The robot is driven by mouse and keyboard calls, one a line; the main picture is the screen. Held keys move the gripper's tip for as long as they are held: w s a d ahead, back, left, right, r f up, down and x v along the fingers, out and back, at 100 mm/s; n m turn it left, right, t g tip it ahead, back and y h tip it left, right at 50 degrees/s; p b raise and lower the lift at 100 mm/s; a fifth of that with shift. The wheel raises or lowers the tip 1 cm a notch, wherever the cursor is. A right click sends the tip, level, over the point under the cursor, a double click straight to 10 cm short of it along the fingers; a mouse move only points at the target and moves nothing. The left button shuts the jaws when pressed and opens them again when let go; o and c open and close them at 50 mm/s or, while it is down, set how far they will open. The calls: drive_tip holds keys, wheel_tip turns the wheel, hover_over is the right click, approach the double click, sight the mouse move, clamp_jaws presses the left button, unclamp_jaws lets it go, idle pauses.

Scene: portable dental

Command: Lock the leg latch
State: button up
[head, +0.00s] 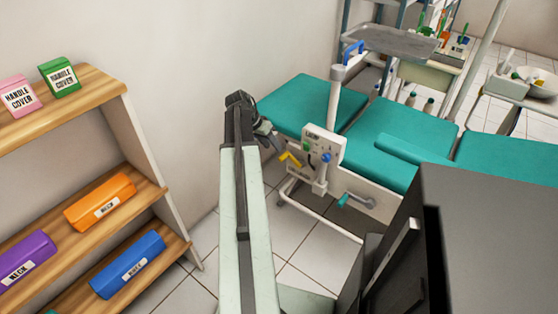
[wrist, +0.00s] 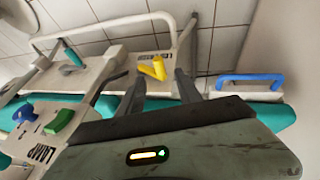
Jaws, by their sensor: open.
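The yellow latch lever (head: 290,158) sticks out from the side of the teal dental chair, left of and below the labelled control panel. In the wrist view the yellow lever (wrist: 152,68) shows as a bent piece between and just beyond my fingertips. My gripper (head: 270,136) is beside the chair's left section, a little up and left of the lever in the head view. In the wrist view my gripper (wrist: 160,78) has its two dark fingers apart, with nothing held. Whether a finger touches the lever cannot be told.
The control panel (head: 322,148) carries a green lever and a blue knob (head: 326,158). A teal-handled crank (head: 345,199) juts out lower right. A blue handle (wrist: 250,82) shows at right in the wrist view. A wooden shelf (head: 150,190) stands left. Tiled floor is open below the chair.

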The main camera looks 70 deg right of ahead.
sight(281, 157)
drive_tip(key=b+x, duration=0.6)
drive_tip(key=x, duration=0.1)
drive_tip(key=shift+f, duration=0.1)
drive_tip(key=shift+s+d+f+b, duration=0.15)
drive_tip(key=shift+s+f+b, duration=0.15)
drive_tip(key=shift+b, duration=0.1)
drive_tip(key=shift+r, duration=0.1)
clamp_jaws()
drive_tip(key=shift+w, duration=0.15)
idle(0.6)
